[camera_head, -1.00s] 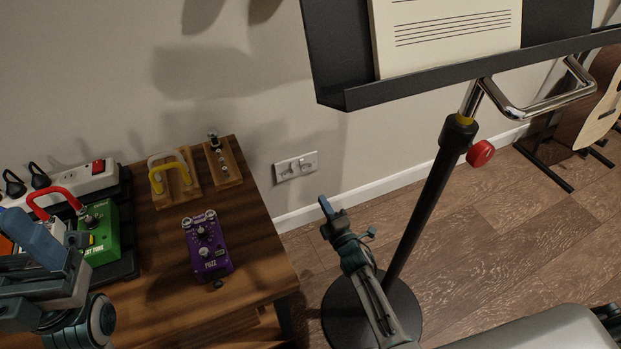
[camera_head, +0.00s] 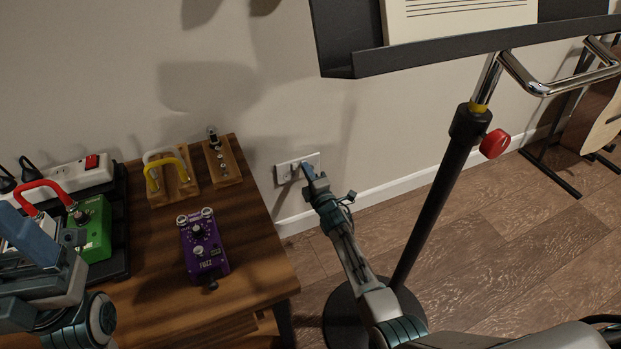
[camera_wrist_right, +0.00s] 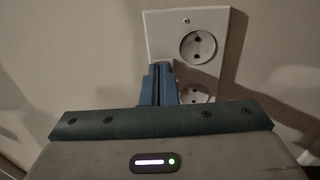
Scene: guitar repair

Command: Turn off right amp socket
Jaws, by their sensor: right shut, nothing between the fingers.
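The white wall socket plate (camera_head: 284,175) is on the wall right of the table. My right gripper (camera_head: 308,171) is shut and empty, in front of the plate's right half. In the right wrist view, the plate (camera_wrist_right: 162,20) shows a round outlet (camera_wrist_right: 198,46) and part of another below it. There the shut blue fingers (camera_wrist_right: 160,72) overlap the plate's lower left edge. Any switch there is hidden or too small to tell, and I cannot tell whether the fingertips touch the plate. My left gripper (camera_head: 32,236) is at the left edge, above the table; its opening is unclear.
A wooden table (camera_head: 245,270) carries a purple fuzz pedal (camera_head: 203,245), a green pedal (camera_head: 97,228) and a white power strip (camera_head: 75,178). The black music stand pole (camera_head: 433,210) rises right of my right arm. Wooden floor (camera_head: 500,240) lies open farther right.

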